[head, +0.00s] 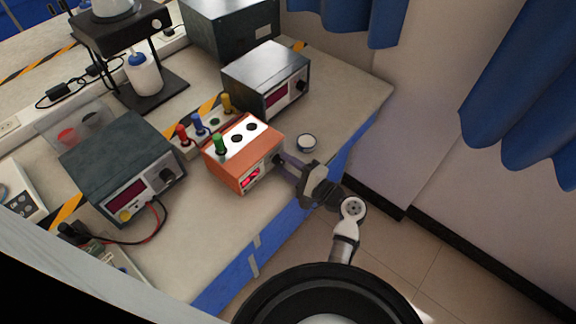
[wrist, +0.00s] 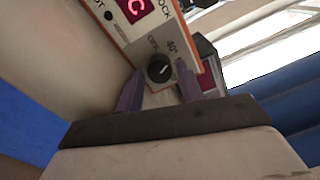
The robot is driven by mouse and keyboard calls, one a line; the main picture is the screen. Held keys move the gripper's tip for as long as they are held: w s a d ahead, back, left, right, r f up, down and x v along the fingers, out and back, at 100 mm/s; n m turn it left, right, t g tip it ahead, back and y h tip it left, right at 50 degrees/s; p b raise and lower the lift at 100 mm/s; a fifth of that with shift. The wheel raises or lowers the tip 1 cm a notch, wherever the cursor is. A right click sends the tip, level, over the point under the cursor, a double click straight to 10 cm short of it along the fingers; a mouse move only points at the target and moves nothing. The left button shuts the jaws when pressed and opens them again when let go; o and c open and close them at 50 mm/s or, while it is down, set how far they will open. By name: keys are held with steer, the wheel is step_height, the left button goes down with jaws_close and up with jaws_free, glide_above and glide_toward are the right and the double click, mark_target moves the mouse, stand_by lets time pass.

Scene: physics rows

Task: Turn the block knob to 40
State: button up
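The orange block heater (head: 228,172) with a white top panel stands on the bench, its front facing my arm. In the wrist view its grey front plate carries a red lit display (wrist: 134,9), partly cut off, and a round black knob (wrist: 159,68). The print by the knob reads 40, with what looks like OFF beside it. A small pale mark shows on the knob; its exact direction is hard to tell. My gripper (head: 283,161) is at the knob. In the wrist view its purple fingers (wrist: 159,80) stand either side of the knob, with narrow gaps visible.
A grey power supply (head: 125,160) with cables stands left of the heater, and another grey box (head: 266,80) behind it. Red, blue and yellow capped tubes (head: 198,122) stand close behind the heater.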

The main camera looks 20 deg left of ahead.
steer(key=b+v, duration=0.4)
steer(key=v, duration=1)
steer(key=shift+a, duration=0.15)
